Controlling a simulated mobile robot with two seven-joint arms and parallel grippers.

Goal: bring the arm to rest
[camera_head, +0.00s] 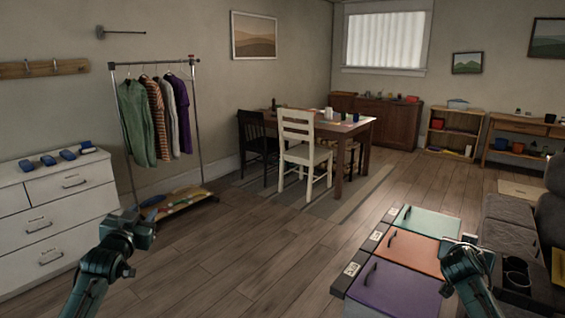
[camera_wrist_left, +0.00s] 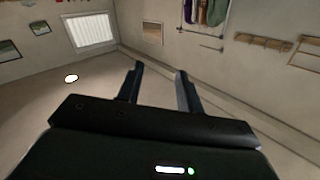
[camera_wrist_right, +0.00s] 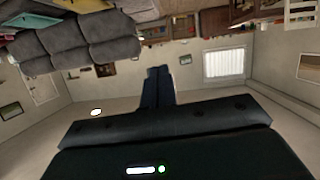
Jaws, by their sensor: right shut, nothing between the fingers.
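My left gripper (camera_head: 146,212) is raised in the lower left of the head view, in front of the white drawer chest and the clothes rack. In the left wrist view its two fingers (camera_wrist_left: 160,70) stand apart with nothing between them. My right gripper (camera_head: 472,240) is at the lower right of the head view, in front of the box with coloured lids. In the right wrist view its fingers (camera_wrist_right: 158,72) are together and empty.
A white drawer chest (camera_head: 60,215) stands at the left. A clothes rack (camera_head: 128,172) is behind my left gripper. A box with green, orange and purple lids (camera_head: 398,290) and a grey sofa (camera_head: 512,212) are at the right. Wooden floor (camera_head: 245,255) is open between them.

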